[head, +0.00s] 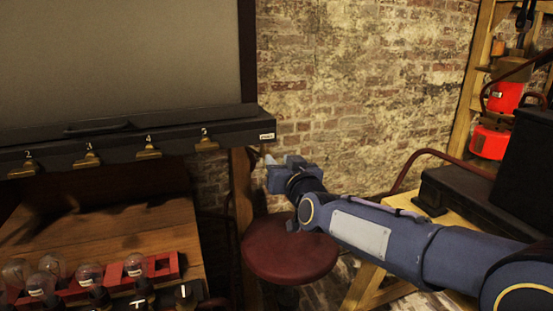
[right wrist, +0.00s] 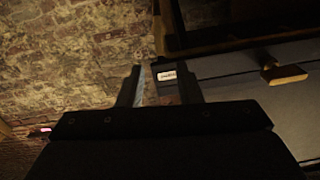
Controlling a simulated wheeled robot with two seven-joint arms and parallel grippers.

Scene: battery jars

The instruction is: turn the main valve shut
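I cannot make out a main valve in either view. My right gripper (head: 281,162) reaches in from the right in the head view, just right of the dark ledge's labelled end. In the right wrist view its two fingers (right wrist: 160,84) stand apart with nothing held between them. The small white label (right wrist: 168,75) on the ledge shows behind the gap, and the label (head: 266,136) also shows in the head view. My left gripper is not in view.
The dark ledge (head: 110,147) carries numbered brass clips. Below it, a wooden bench (head: 110,232) holds glass bulbs and a red rack (head: 163,266). A round red stool (head: 290,249) stands below my right arm. Black cases (head: 470,197) and red containers (head: 494,141) are at right.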

